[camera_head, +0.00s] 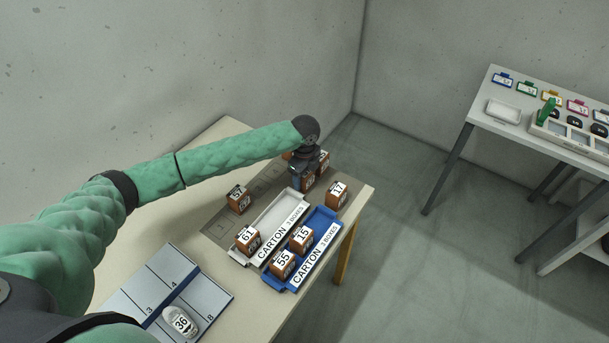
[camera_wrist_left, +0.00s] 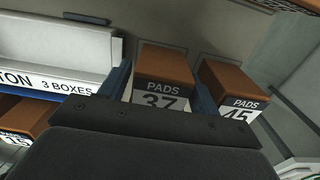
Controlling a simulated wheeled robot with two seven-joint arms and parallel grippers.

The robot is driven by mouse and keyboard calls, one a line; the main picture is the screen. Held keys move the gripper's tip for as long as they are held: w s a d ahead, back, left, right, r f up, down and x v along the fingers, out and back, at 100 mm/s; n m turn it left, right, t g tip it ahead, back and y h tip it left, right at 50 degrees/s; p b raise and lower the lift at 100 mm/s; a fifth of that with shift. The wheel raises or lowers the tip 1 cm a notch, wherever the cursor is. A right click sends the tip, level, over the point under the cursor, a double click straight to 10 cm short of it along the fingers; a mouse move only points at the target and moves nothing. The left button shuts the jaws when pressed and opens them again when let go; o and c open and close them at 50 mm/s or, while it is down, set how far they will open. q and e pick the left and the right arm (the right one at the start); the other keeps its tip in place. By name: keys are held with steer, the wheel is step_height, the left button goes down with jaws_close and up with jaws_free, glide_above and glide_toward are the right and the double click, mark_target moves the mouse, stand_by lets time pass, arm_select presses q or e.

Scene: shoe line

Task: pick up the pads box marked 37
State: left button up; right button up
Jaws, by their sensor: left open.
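The pads box marked 37 (camera_wrist_left: 163,75) is a brown box with a dark label, upright on the table in the middle of the left wrist view. My left gripper (camera_wrist_left: 162,92) is open, with one blue finger on each side of this box. I cannot tell whether the fingers touch it. In the head view my left gripper (camera_head: 307,172) is low over the far end of the boxes' mat, hiding much of the boxes there, and no 37 is readable. My right gripper is not in view.
A pads box marked 45 (camera_wrist_left: 232,88) stands close to the right of it. A white carton tray (camera_head: 279,219) and a blue carton tray (camera_head: 318,222) hold boxes. Boxes marked 17 (camera_head: 337,194) and 57 (camera_head: 239,199) stand nearby. A shoe marked 36 (camera_head: 180,322) lies on a numbered board.

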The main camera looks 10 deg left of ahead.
arm_select(q)
steer(key=shift+f, duration=0.2)
steer(key=shift+c, duration=0.2)
steer(key=c, duration=0.7)
steer(key=shift+r, duration=0.1)
